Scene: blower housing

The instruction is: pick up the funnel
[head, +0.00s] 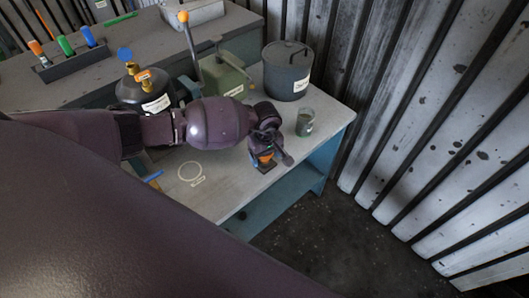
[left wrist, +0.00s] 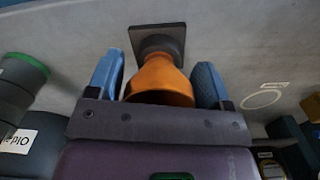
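The orange funnel (left wrist: 160,82) stands on a dark square base (left wrist: 171,33) on the grey bench top. In the head view the funnel (head: 265,157) shows only partly near the bench's front right edge, just below my left gripper (head: 268,147), which hides some of it. In the left wrist view the two blue fingers of my left gripper (left wrist: 157,80) are apart, one on each side of the funnel's wide part. Narrow gaps seem to show beside it; I cannot tell whether either finger touches. My right gripper is in neither view.
A jar with green on it (head: 305,122) stands just right of my left gripper. A dark lidded canister (head: 287,73), a green lever device (head: 222,78) and a black vessel with brass fittings (head: 147,92) stand behind. A marked circle (head: 190,171) lies on clear bench top to the left.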

